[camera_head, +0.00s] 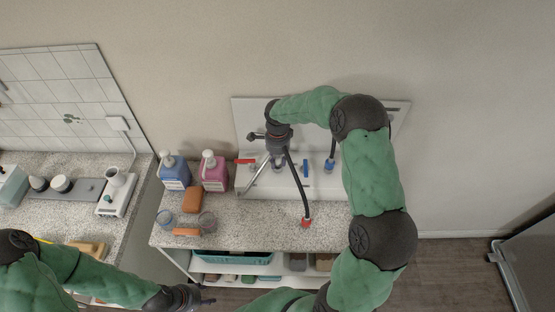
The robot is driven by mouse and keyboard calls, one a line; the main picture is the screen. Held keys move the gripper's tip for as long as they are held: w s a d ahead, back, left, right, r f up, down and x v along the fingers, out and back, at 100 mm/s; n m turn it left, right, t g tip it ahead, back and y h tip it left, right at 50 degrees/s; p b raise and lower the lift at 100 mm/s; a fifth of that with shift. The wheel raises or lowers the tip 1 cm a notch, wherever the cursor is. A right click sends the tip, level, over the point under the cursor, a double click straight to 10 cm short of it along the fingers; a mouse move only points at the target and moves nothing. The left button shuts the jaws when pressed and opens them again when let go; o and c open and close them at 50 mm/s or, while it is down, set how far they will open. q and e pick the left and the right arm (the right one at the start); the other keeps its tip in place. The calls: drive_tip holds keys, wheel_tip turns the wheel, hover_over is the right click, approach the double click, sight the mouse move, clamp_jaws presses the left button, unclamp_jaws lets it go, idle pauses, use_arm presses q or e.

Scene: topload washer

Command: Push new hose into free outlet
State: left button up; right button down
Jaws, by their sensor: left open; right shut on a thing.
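A white outlet panel (240,118) stands against the wall behind the counter, with a red lever (245,161) and a blue lever (305,168). A dark hose with a blue end (330,165) hangs at the panel's right part. My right gripper (277,158) is in front of the panel, shut on the black hose (296,178). This hose runs down to a red end (306,222) over the counter; I cannot tell whether that end touches it. The gripper hides the panel behind it, and the free outlet cannot be made out. My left gripper (208,300) is low, open and empty.
The speckled counter (265,232) holds a blue bottle (174,172), a pink bottle (213,172), an orange-brown block (192,200) and glasses (207,222) at its left. A teal basket (232,257) sits below. The counter's middle front is mostly clear.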

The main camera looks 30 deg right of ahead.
drive_tip(key=shift+f+b, duration=0.35)
drive_tip(key=shift+f, duration=0.15)
drive_tip(key=c, duration=0.8)
unclamp_jaws()
drive_tip(key=shift+c, duration=0.2)
wheel_tip(320, 180, up, 12)
